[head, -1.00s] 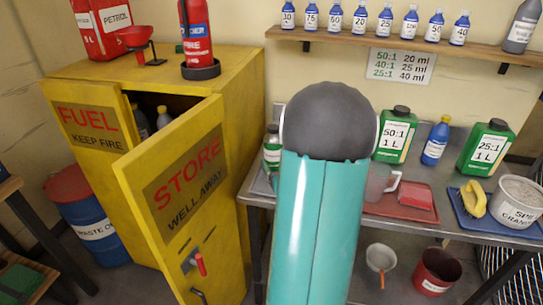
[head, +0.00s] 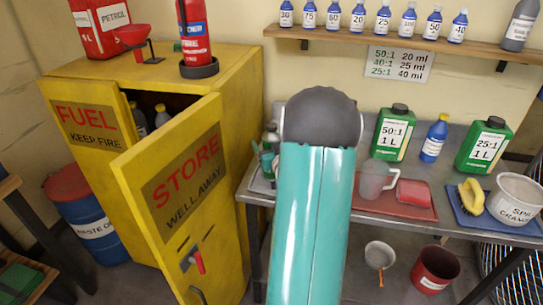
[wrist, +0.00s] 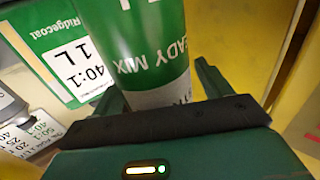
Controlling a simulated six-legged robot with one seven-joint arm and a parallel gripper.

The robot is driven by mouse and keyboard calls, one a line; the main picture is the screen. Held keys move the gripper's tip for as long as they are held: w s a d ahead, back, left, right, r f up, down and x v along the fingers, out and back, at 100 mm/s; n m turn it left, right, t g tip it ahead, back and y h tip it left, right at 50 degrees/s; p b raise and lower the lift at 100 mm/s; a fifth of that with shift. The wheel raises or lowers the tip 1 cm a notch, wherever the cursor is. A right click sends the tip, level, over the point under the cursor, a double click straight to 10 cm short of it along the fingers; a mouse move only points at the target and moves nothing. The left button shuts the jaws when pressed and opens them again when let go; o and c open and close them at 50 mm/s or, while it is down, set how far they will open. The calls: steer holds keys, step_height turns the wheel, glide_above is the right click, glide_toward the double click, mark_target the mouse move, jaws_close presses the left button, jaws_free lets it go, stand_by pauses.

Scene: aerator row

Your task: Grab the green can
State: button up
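In the wrist view a rounded green can (wrist: 145,45) with a white lower band and the words "READY MIX" stands between the two dark green fingers of my gripper (wrist: 158,82). One finger is on each side of it, close to its surface. I cannot tell whether the fingers press on it or leave a small gap. In the head view my arm hides most of this spot, and only a finger of my gripper (head: 263,163) shows left of the arm.
A green 40:1 container (wrist: 65,50) stands close beside the can. Yellow cabinet (head: 190,180) surfaces are near, its door open. Green 50:1 (head: 392,132) and 25:1 (head: 484,146) containers, a jug (head: 374,182) and a red tray (head: 412,212) are on the bench, right of my arm.

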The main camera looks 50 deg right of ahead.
steer(key=c, duration=1)
steer(key=shift+o, duration=0.2)
